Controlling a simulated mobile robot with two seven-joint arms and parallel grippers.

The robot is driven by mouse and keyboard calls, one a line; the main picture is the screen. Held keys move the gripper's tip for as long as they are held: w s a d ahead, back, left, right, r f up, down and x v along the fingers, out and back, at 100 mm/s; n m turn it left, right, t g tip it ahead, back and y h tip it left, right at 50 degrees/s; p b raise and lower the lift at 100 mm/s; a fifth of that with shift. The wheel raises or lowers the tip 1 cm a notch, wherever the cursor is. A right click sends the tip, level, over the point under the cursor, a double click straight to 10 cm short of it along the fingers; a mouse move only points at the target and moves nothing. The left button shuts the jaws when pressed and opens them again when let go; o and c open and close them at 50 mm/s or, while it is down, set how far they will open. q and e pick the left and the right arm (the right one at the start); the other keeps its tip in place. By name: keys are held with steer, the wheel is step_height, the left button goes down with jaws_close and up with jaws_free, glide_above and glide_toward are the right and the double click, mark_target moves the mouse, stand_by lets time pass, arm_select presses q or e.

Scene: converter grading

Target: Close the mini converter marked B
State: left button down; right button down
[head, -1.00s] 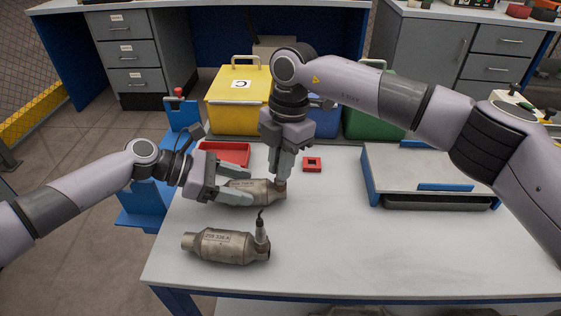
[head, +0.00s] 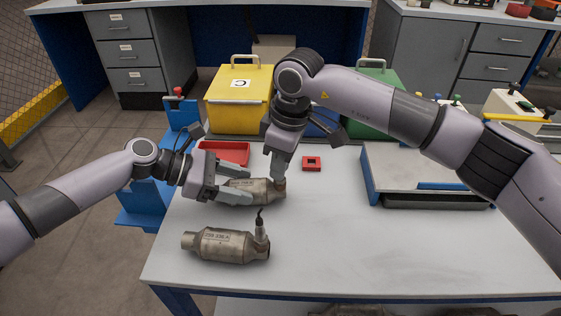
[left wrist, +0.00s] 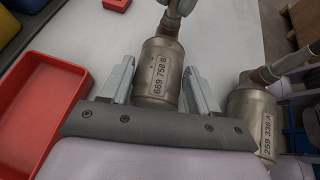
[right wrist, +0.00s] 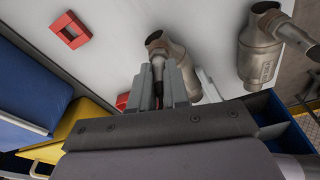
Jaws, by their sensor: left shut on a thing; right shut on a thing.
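The converter marked B (head: 262,188) lies on the table; its label "669 758 B" shows in the left wrist view (left wrist: 157,75). My left gripper (head: 240,191) is shut around its body from the left, one finger on each side. My right gripper (head: 279,173) points down at its right end, shut on a dark, slim sensor plug (right wrist: 158,72) at the converter's neck. The fingers hide much of the plug, so I cannot tell how deep it sits. The converter marked A (head: 222,246) lies nearer, with its own sensor (head: 261,232) standing upright at its right end.
A red tray (head: 225,152) stands behind my left gripper, and a small red square block (head: 312,163) lies behind my right one. Yellow (head: 240,105) and green (head: 375,115) bins stand at the back. A grey-topped case (head: 415,165) sits at right. The front right table is clear.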

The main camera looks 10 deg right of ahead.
arm_select(q)
steer(key=shift+a+f, duration=0.2)
steer(key=shift+f, duration=0.2)
arm_select(e)
steer(key=shift+s+a, duration=0.15)
steer(key=shift+s, duration=0.05)
steer(key=c, duration=1.1)
jaws_free()
steer(key=shift+w, duration=0.1)
steer(key=shift+r, duration=0.15)
steer(key=shift+w+r, duration=0.1)
steer(key=shift+r, duration=2)
steer(key=shift+o, duration=0.3)
